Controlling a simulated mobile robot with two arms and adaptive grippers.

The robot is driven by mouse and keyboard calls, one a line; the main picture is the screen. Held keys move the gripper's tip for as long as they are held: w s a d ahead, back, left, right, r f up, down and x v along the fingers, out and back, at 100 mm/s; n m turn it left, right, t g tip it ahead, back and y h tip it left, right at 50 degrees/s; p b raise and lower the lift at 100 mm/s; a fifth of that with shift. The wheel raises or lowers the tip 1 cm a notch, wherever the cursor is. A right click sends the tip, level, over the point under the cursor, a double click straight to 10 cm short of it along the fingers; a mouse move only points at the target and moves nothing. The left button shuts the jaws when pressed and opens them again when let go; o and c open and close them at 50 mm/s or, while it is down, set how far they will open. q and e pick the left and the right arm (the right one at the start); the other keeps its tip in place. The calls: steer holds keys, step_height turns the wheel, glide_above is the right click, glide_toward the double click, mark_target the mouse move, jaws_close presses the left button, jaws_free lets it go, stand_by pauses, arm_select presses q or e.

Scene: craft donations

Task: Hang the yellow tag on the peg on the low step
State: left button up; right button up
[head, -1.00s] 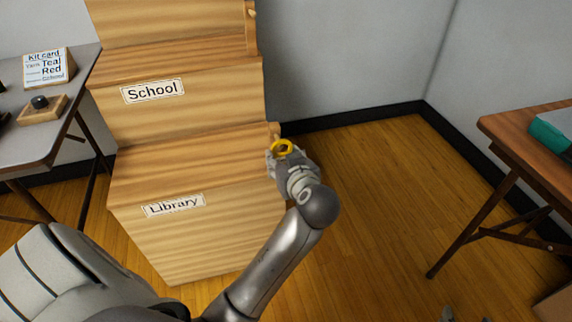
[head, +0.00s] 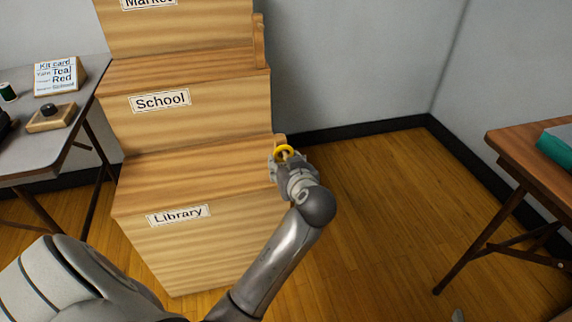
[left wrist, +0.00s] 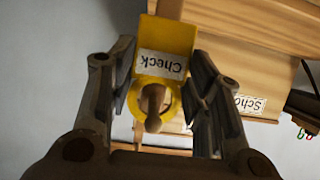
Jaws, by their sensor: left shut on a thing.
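The yellow tag (left wrist: 165,65), labelled "Check", has a ring at one end. The ring also shows in the head view (head: 284,150). My left gripper (head: 287,160) is shut on the tag at the right edge of the low step, labelled Library (head: 165,172). In the left wrist view, its fingers (left wrist: 160,95) stand either side of the tag. The wooden peg (left wrist: 152,108) shows inside the ring's outline, its rounded end toward the camera. I cannot tell whether the ring touches it. A small grey piece at the bottom right of the head view may be my right gripper (head: 457,314).
The School (head: 200,110) and Market (head: 175,30) steps rise behind the low step. A grey table (head: 30,155) with a kit card (head: 58,76) is at left, a brown table (head: 520,150) at right. Floor between (head: 380,200) is clear.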

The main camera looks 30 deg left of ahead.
stand_by(0.4)
arm_select(q)
steer(key=o, duration=0.8)
steer(key=shift+o, duration=0.2)
